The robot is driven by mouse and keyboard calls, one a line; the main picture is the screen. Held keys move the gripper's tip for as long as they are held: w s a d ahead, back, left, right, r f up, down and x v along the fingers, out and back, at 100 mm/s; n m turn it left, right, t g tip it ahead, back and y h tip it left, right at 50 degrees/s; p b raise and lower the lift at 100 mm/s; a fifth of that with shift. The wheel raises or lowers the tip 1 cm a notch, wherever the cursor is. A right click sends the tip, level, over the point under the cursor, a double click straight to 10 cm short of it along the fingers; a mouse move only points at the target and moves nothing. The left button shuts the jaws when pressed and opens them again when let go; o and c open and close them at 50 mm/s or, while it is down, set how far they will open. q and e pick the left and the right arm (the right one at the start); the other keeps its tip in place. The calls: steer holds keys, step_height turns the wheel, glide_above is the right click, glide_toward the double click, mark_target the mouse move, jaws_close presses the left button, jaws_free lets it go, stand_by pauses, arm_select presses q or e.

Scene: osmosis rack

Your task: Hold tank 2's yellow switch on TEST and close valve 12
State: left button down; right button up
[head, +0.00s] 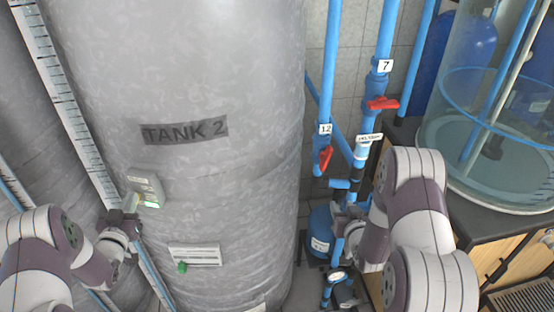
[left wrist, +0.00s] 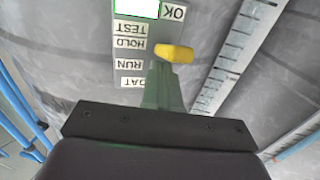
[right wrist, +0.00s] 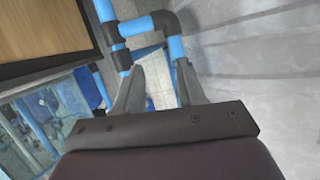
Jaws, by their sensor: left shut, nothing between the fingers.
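Tank 2 (head: 190,80) is a large grey cylinder with a switch box (head: 145,182) on its lower left side. In the left wrist view the yellow switch (left wrist: 175,53) is beside an upside-down column of labels, its narrow end near HOLD. My left gripper (head: 130,203) is shut and empty. In the left wrist view its tips sit right at the switch; contact is unclear. Valve 12's red handle (head: 325,158) lies nearly along its blue pipe. My right gripper (head: 340,208) is below that handle. In the right wrist view its fingers (right wrist: 155,80) are apart, with nothing between them.
Valve 7's red handle (head: 382,103) sits across a thicker pipe, up and right of valve 12. A clear tank (head: 480,130) stands on a bench at the right. A lower label panel (head: 195,256) with a green knob is on tank 2.

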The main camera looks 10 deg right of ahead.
mark_target(327, 162)
step_height(327, 162, up, 6)
steer(key=a+m+t, duration=0.1)
steer(key=a+t, duration=0.1)
steer(key=t, duration=0.2)
steer(key=shift+y, duration=0.4)
steer(key=w, duration=1.2)
steer(key=shift+w+d+r, duration=0.2)
steer(key=shift+d+r, duration=0.1)
jaws_close()
